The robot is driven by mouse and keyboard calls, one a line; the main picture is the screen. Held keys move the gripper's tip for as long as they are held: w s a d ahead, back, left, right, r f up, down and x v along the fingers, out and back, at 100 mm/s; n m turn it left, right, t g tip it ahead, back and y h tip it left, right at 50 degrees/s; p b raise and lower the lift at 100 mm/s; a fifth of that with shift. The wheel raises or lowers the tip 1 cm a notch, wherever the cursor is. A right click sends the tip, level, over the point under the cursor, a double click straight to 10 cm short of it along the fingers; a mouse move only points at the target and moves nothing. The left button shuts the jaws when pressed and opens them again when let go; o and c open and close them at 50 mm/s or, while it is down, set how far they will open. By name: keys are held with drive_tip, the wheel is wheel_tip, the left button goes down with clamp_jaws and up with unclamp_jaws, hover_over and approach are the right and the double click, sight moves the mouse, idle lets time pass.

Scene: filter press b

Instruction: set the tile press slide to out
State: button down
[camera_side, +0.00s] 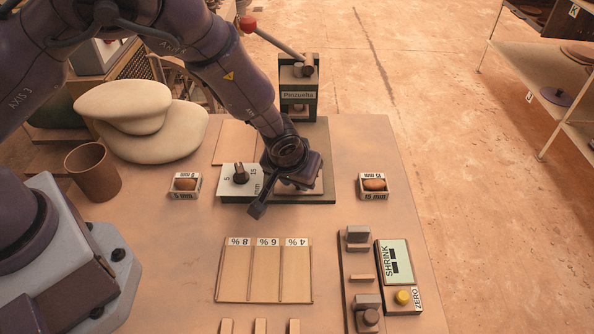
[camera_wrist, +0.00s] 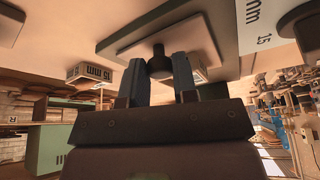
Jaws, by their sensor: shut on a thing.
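The tile press stands on the bench, with a dark upright (camera_side: 299,100) labelled "Prizuelta" and a lever with a red ball end (camera_side: 248,24). My gripper (camera_side: 290,178) is low over the front of the press base, and its hand hides most of the slide in the side view. In the wrist view my gripper's two fingers (camera_wrist: 158,68) are closed on either side of a dark knob (camera_wrist: 159,62). The knob is on the flat pale slide plate (camera_wrist: 118,45). A white thickness dial plate (camera_side: 231,186) with a dark knob sits just left of my gripper.
A brown cup (camera_side: 93,172) and pale rounded slabs (camera_side: 150,125) are at left. A sample board (camera_side: 264,275) and a SHRINK gauge (camera_side: 396,264) lie in front.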

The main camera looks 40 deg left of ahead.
drive_tip(key=c, duration=1.2)
unclamp_jaws()
drive_tip(key=shift+o, duration=0.2)
drive_tip(key=shift+r, duration=0.1)
drive_tip(key=v, duration=1.2)
drive_tip(key=shift+s+r, duration=0.2)
drive_tip(key=shift+r, duration=0.15)
